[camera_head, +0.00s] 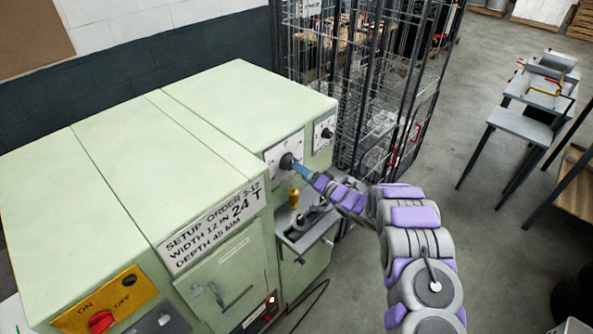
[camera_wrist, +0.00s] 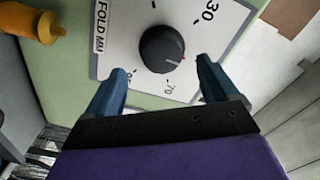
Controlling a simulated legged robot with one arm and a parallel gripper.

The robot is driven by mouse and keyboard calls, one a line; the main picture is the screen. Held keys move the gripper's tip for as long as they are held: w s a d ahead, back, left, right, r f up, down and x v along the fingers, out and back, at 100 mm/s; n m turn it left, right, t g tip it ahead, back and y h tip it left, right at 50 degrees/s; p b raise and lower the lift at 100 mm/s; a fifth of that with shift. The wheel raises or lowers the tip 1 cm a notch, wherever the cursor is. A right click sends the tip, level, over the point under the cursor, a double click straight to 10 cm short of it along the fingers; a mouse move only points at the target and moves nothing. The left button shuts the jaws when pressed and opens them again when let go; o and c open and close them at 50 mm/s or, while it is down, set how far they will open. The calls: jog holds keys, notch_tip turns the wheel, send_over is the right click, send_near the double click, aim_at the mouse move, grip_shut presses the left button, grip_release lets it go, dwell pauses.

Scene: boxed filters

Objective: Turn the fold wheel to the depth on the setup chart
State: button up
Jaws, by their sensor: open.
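The fold wheel is a dark round knob (camera_head: 287,160) on a white dial plate on the green machine. In the wrist view the knob (camera_wrist: 162,48) sits on the plate (camera_wrist: 124,38) marked "FOLD MM", with 30 at upper right and 70 below. A short red mark on its lower right side points down and right, on the 70 side. My gripper (camera_wrist: 160,66) is open, its blue fingers spread on either side below the knob, with visible gaps. In the head view my gripper (camera_head: 303,171) is just right of the knob. The setup chart (camera_head: 213,226) reads "DEPTH 45 MM".
A second dial (camera_head: 326,133) sits right of the fold wheel. A yellow-topped handle (camera_head: 294,198) and a metal ledge (camera_head: 307,234) are below. A wire cage (camera_head: 385,110) stands behind the machine. Open floor (camera_head: 460,215) lies to the right.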

jog(key=b+v, duration=0.1)
jog(key=v, duration=1.1)
jog(key=shift+s+d, duration=0.2)
jog(key=shift+d, duration=0.1)
jog(key=shift+f, duration=0.1)
